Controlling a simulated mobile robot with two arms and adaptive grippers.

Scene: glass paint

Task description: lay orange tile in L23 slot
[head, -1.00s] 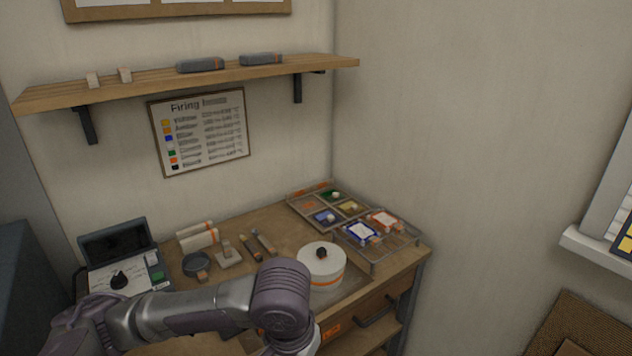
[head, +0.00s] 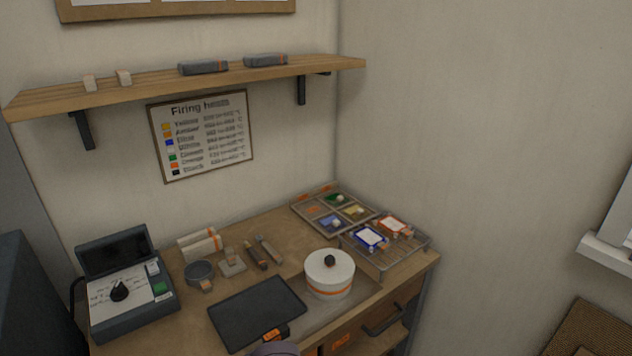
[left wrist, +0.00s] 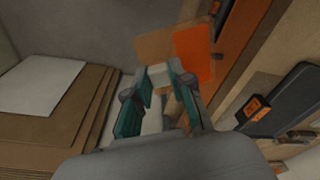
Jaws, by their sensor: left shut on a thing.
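My left gripper (left wrist: 160,80) has teal-lined fingers and shows only in the left wrist view. In the head view only a bit of my arm shows at the bottom edge, and the gripper is hidden. No slot marked L23 can be read. My right gripper is in neither view.
A dark plate (head: 232,318) with an orange tag lies on the bench, beside a white round pot (head: 330,282). A wire rack (head: 400,258) holds blue- and orange-framed tiles; a compartment tray (head: 299,219) stands behind. The left wrist view shows stacked brown boards (left wrist: 75,125).

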